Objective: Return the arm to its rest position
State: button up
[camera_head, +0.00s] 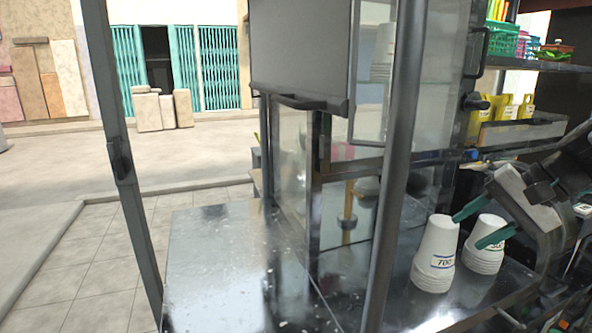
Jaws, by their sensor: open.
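My gripper (476,223) is at the right of the head view, coming in from the right edge. Its two green-tipped fingers are spread open, with no object held between them. A stack of white cups labelled 700 (438,258) stands upside down on the metal counter, close to the fingertips. A second white cup stack (486,250) stands just right of it, partly behind the lower finger. I cannot tell whether a finger touches either stack.
A dark metal post (396,170) rises left of the cups. The metal counter (215,265) is bare at left. A glass-sided cabinet (300,170) stands behind. Shelves at upper right hold yellow containers (505,112) and a green basket (500,38).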

jog(key=s+a+f+n+g+h, duration=0.1)
jog(key=s+a+f+n+h, duration=0.1)
jog(key=s, duration=0.7)
jog(key=s+a+f+n+g+h, duration=0.1)
jog(key=s+a+f+n+h, duration=0.1)
jog(key=s, duration=0.8)
jog(key=a+n+h, duration=0.1)
jog(key=n+h, duration=0.1)
jog(key=n, duration=0.1)
jog(key=shift+a+f+n+g, duration=0.15)
jog(key=shift+a+n+g, duration=0.15)
jog(key=shift+g, duration=0.1)
